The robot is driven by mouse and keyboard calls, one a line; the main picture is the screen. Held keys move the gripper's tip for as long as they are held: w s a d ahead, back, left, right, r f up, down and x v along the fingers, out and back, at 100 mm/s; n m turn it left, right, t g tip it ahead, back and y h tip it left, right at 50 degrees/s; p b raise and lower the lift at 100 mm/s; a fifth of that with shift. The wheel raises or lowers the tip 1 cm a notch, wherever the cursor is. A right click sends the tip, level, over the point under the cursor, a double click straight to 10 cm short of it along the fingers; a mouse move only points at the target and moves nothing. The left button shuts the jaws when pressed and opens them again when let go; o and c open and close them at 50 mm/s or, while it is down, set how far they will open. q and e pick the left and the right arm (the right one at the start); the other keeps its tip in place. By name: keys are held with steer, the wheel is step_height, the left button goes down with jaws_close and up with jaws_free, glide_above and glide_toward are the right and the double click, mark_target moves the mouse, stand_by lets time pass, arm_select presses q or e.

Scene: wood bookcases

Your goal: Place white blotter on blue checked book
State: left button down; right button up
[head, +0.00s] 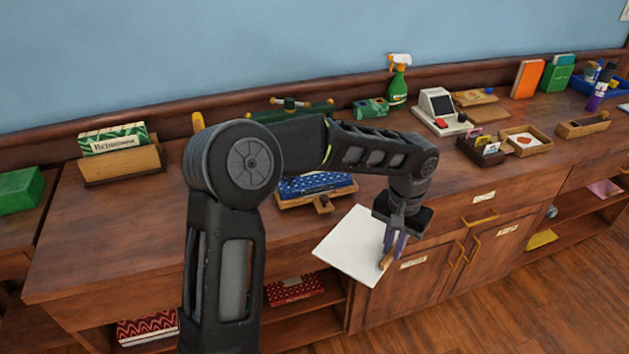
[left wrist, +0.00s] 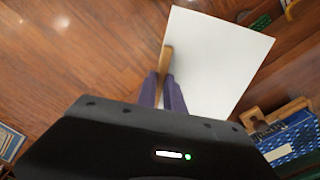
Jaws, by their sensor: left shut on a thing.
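The white blotter (head: 350,243) is a flat white sheet with a wooden strip at one edge. My left gripper (head: 394,246) is shut on that strip and holds the blotter out by the front edge of the counter. In the left wrist view, the blotter (left wrist: 215,65) spreads up and right from the fingers (left wrist: 164,92). The blue checked book (head: 318,186) lies on a small wooden stand on the counter, left of the blotter, partly hidden by my arm. It also shows at the lower right of the left wrist view (left wrist: 292,146). My right gripper is out of view.
On the counter (head: 120,235) a wooden holder (head: 120,165) carries a green box at left. A green spray bottle (head: 398,82), a white card machine (head: 440,110) and small trays stand at the back and right. Red patterned books (head: 295,290) lie on shelves below.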

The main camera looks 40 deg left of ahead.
arm_select(q)
steer(key=shift+f, duration=0.45)
arm_select(e)
steer(key=shift+f, duration=0.35)
arm_select(q)
steer(key=shift+r, duration=0.1)
